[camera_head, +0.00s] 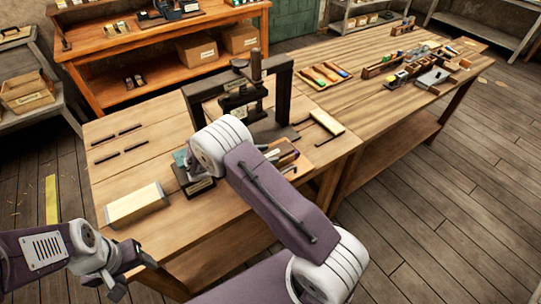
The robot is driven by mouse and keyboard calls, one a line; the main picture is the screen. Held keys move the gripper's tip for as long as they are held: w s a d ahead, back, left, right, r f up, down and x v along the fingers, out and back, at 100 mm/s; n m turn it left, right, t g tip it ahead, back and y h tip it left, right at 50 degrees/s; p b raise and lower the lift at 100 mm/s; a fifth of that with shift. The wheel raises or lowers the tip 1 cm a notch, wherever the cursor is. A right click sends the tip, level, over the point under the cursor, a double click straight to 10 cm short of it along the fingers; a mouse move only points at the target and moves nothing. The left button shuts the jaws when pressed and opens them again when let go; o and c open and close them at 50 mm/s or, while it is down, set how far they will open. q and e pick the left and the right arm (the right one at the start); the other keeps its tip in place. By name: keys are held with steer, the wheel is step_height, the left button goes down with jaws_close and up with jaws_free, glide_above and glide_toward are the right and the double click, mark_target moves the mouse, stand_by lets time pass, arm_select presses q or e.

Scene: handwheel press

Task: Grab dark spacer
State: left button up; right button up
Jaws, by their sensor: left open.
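Several thin dark strips (119,141) lie on the left part of the near workbench; I cannot tell whether one of them is the dark spacer. A black press (243,98) stands inside a dark frame at the back of this bench. My left gripper (134,274) is open and appears empty, low at the front left, short of the bench's front edge and well apart from the strips. My right arm reaches across the bench in front of the press. Its gripper does not show and hides behind the arm, if it is there.
A pale block (135,204) lies at the bench's front left. A dark labelled holder (196,180) stands beside my right arm, and a tray of tools (288,158) lies to its right. A second bench (375,98) holds trays and small parts. Shelves with boxes stand behind.

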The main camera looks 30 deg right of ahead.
mark_target(266, 156)
steer(key=shift+c, duration=0.5)
steer(key=shift+r, duration=0.6)
step_height(266, 156, up, 3)
steer(key=s+d+r, duration=0.2)
steer(key=d+r, duration=0.1)
steer(key=d, duration=0.2)
steer(key=s+d+r+b, duration=0.1)
steer(key=s+d+r, duration=0.1)
steer(key=d+r, duration=0.2)
steer(key=shift+s+d, duration=0.4)
steer(key=shift+d, duration=0.55)
